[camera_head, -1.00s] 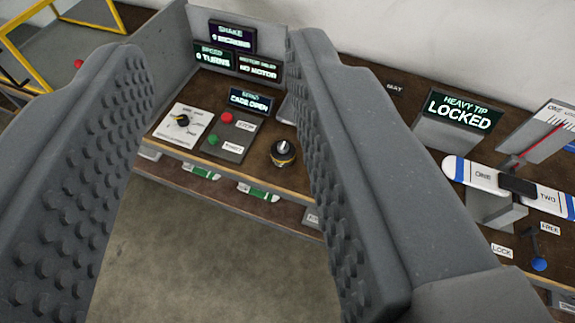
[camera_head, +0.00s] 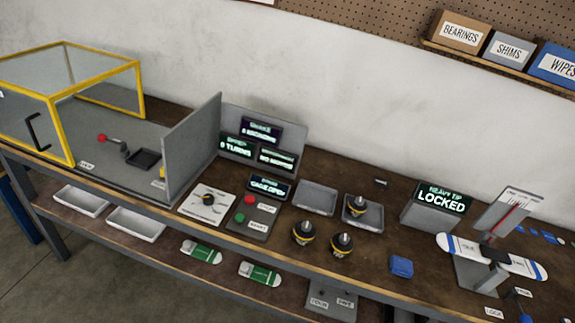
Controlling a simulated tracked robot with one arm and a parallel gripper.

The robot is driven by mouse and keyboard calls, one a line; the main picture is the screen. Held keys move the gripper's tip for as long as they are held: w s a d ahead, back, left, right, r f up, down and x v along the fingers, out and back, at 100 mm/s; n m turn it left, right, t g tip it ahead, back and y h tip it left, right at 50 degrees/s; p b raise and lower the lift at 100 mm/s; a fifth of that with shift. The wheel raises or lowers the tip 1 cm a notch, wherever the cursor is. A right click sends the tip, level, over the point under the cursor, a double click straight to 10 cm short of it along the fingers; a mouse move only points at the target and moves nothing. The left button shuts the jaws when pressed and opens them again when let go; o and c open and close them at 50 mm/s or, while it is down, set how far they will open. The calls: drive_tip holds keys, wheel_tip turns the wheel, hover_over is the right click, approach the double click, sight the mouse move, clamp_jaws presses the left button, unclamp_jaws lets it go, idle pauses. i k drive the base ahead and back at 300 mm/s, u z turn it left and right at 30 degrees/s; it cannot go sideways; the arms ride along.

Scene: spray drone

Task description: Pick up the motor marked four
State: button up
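Three black-and-yellow motors with silver shafts are on the workbench. One motor (camera_head: 357,207) stands on a grey tray (camera_head: 351,221). A second motor (camera_head: 303,234) and a third motor (camera_head: 341,245) stand side by side near the bench's front edge. The markings on all three are too small to read, so I cannot tell which is marked four. My gripper is not in view.
An empty grey tray (camera_head: 316,198) lies left of the tray holding a motor. A yellow-framed cage (camera_head: 70,85) and grey panel (camera_head: 190,140) stand left. The balance stand with a white propeller (camera_head: 460,246) and "LOCKED" display (camera_head: 441,197) is right. A blue block (camera_head: 401,267) lies nearer.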

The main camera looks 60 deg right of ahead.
sight(340, 250)
drive_tip(key=u, duration=0.6)
drive_tip(key=k, duration=1.5)
drive_tip(key=z, duration=1.25)
drive_tip(key=i, duration=1)
drive_tip(key=u, duration=0.05)
